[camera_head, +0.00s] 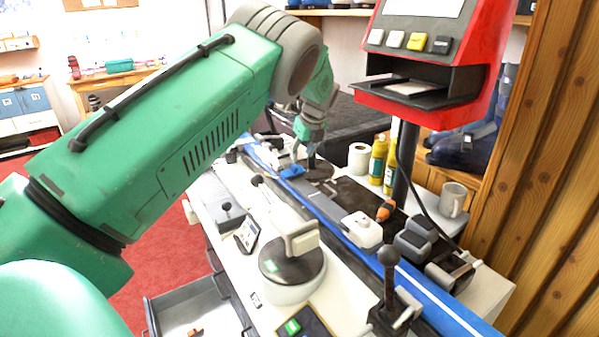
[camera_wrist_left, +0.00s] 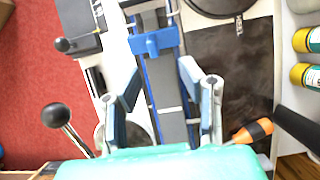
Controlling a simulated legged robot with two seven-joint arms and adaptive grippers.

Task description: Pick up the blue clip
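The blue clip (camera_head: 292,171) sits on the long blue-edged rail of the bench in the head view. It also shows in the left wrist view (camera_wrist_left: 154,42), lying across the rail beyond my fingertips. My left gripper (camera_head: 291,152) is over the bench close to the clip. In the left wrist view my left gripper (camera_wrist_left: 160,78) has its two fingers spread apart with nothing between them but the rail below. The clip is not between the fingers. My right gripper is not in view.
An orange-handled tool (camera_head: 386,210), yellow bottles (camera_head: 378,158), a tape roll (camera_head: 359,158) and a mug (camera_head: 453,199) stand at the right. A red machine (camera_head: 500,60) rises behind. A black-knobbed lever (camera_head: 388,257) stands in front. A drawer (camera_head: 190,308) is open at the lower left.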

